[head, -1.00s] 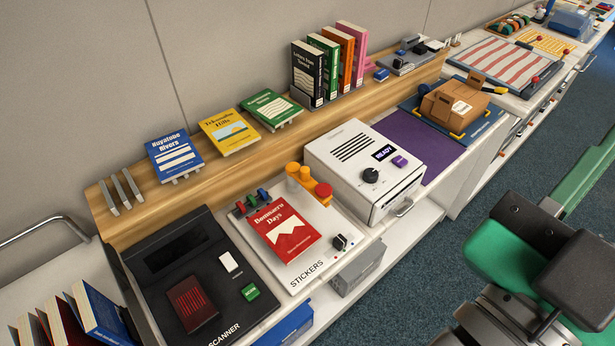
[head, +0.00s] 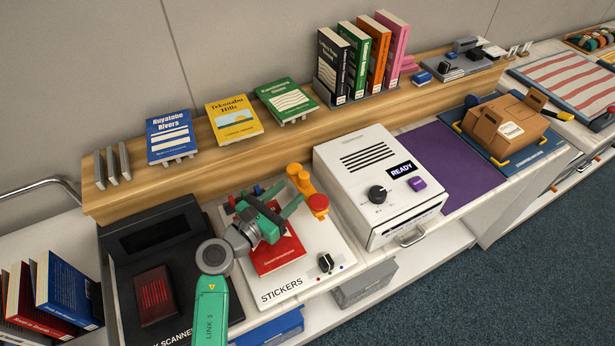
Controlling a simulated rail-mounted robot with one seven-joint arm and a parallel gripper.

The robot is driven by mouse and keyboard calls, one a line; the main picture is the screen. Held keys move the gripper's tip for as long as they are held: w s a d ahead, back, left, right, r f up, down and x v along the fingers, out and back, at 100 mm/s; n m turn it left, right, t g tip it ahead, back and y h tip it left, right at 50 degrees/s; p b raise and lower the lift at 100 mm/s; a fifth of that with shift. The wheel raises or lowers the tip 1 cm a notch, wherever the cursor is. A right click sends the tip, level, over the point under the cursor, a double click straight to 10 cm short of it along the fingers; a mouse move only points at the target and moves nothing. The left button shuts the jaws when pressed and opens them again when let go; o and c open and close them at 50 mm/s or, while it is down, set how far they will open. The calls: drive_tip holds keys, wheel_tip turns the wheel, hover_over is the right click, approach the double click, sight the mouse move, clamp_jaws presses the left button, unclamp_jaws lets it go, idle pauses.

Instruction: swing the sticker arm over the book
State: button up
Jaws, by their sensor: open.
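The red book (head: 285,252) lies flat on the white stickers board (head: 322,242), partly hidden under my arm. The orange sticker arm (head: 300,181) stands at the board's back right corner, and its red round head (head: 318,204) is to the right of the book, not over it. My gripper (head: 294,202) is above the back of the book, open, with its dark fingers pointing toward the orange arm. The fingertips are close to the orange arm; I cannot tell whether they touch it.
The black scanner (head: 150,250) is left of the board. The white READY machine (head: 365,165) stands close on the right. A wooden shelf (head: 200,165) with several books runs behind. A small black knob (head: 325,262) is at the board's front right.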

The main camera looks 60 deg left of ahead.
sight(304, 179)
drive_tip(key=x, duration=0.6)
drive_tip(key=shift+w+r, duration=0.1)
drive_tip(key=shift+w, duration=0.1)
drive_tip(key=shift+c, duration=0.2)
